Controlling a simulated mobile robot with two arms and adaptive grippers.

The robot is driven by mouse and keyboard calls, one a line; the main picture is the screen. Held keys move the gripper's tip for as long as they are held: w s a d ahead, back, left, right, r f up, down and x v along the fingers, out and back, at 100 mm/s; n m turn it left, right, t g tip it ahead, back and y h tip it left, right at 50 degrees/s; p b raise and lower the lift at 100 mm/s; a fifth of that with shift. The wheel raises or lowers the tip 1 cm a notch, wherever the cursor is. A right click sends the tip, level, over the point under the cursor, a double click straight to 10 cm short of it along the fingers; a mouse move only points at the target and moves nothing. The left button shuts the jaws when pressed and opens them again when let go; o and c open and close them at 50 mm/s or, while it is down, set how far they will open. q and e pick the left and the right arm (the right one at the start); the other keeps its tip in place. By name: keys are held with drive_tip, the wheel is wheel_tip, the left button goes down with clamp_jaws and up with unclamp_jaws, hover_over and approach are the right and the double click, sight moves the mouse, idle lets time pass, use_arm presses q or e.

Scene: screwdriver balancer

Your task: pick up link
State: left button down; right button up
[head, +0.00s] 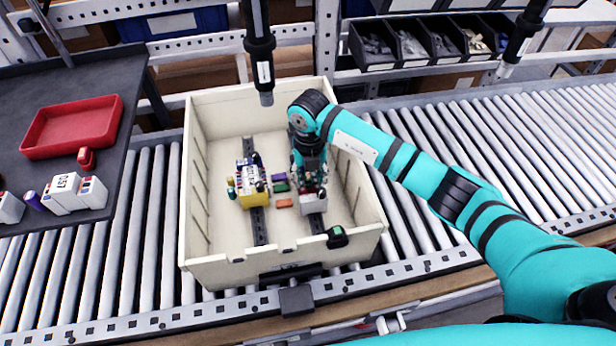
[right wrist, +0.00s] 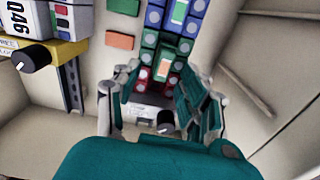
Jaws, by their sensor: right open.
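My right gripper (head: 309,176) reaches down into the cream bin, over the right-hand row of small parts. In the right wrist view its fingers (right wrist: 160,105) are open on either side of a grey-white block (right wrist: 146,112) with a black knob. Blue, green and red modules (right wrist: 165,50) stand in line above that block. I cannot tell whether the fingers touch anything. No part is clearly identifiable as the link. Small loose pieces lie between the two rows: a green one (head: 281,187) and an orange one (head: 284,203). The orange piece also shows in the right wrist view (right wrist: 120,40).
The cream bin (head: 209,255) has tall walls and sits on a roller conveyor (head: 520,150). A yellow-based unit (head: 254,200) stands on the left rail. A black screwdriver (head: 260,60) hangs above the bin's back. A dark table (head: 30,95) with a red tray (head: 72,125) is left.

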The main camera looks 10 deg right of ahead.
clamp_jaws()
